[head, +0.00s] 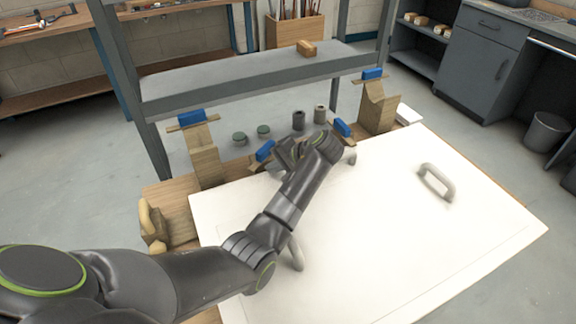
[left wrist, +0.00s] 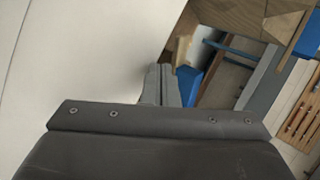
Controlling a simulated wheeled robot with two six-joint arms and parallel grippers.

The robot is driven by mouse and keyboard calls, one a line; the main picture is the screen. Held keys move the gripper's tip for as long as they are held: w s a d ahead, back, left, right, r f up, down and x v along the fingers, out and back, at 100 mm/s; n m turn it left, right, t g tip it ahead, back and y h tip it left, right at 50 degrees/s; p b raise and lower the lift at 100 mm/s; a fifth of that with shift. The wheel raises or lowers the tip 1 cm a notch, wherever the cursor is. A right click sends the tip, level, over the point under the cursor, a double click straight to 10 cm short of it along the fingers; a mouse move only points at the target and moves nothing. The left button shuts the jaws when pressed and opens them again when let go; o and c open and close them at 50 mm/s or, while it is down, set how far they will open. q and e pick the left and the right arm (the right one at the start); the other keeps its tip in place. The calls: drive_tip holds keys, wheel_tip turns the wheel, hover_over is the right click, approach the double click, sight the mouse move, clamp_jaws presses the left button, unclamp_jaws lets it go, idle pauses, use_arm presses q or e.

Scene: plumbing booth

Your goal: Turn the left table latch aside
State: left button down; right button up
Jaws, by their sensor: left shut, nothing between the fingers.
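The left table latch (head: 265,150), a blue block on a wooden piece, stands at the far edge of the white panel (head: 370,240). In the left wrist view a blue block (left wrist: 189,86) with a tan wooden piece, apparently this latch, shows just beyond the fingers. My left gripper (head: 262,166) is shut and empty, close beside the latch; I cannot tell whether they touch. The fingers (left wrist: 163,84) also show in the left wrist view, partly hidden by the gripper body. A similar latch (head: 342,127) is farther right. My right gripper is not in view.
Wooden posts with blue-topped bars stand behind the panel, at left (head: 205,160) and right (head: 377,108). The panel has grey handles, one at the right (head: 437,182). Dark fittings (head: 299,120) stand between the posts. A grey shelf frame (head: 240,85) rises behind.

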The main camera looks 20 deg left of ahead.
use_arm(q)
drive_tip(key=shift+w+a, duration=0.15)
drive_tip(key=shift+a, duration=0.7)
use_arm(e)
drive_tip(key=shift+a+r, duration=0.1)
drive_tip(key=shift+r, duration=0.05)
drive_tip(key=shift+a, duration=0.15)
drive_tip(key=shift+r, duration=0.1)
